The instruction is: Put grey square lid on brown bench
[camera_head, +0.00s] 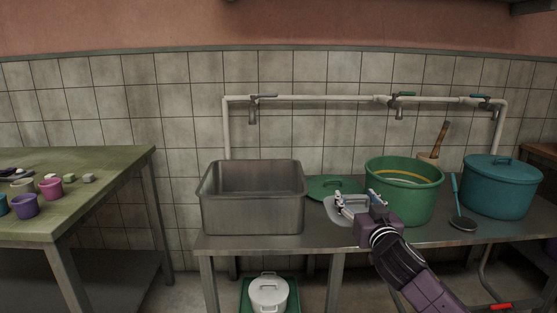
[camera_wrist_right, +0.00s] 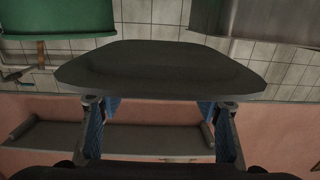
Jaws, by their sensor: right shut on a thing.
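The grey square lid (camera_head: 333,211) is in my right gripper (camera_head: 357,203), above the steel table in front of the green pot. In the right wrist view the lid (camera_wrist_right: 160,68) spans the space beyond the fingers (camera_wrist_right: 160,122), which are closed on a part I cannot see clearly. A brown bench (camera_head: 543,149) shows only in part at the far right edge, beyond the teal pot. My left gripper is not in view.
The steel table (camera_head: 255,241) holds a steel basin (camera_head: 253,214), a green lid (camera_head: 326,187), a green pot (camera_head: 418,204), a ladle (camera_head: 456,200) and a teal pot (camera_head: 502,189). A greenish table (camera_head: 110,172) with small cups stands left. Pipes with taps run behind.

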